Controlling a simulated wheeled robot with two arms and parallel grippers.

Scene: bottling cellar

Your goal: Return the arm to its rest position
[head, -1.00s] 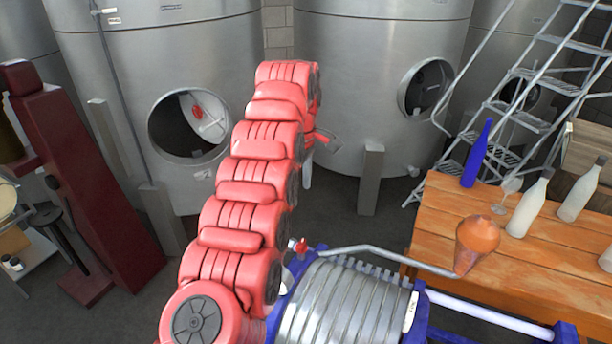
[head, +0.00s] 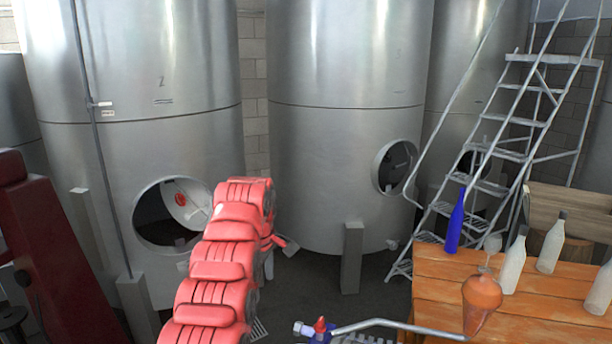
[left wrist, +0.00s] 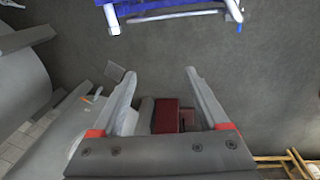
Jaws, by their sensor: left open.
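My left arm (head: 215,270), a chain of red segments, rises from the bottom of the head view in front of the tanks. My left gripper (head: 278,255) shows small and partly hidden behind the arm's upper end. In the left wrist view, the gripper (left wrist: 159,73) has its two grey fingers apart, with nothing held between them. A dark red block (left wrist: 172,116) shows beyond and between the fingers, lower down. My right gripper is in neither view.
Steel tanks (head: 340,180) stand behind the arm. A wooden table (head: 440,290) at right holds a blue bottle (head: 456,225) and several pale bottles. A metal stair (head: 500,150) stands behind it. A dark red stand (head: 40,260) is at left.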

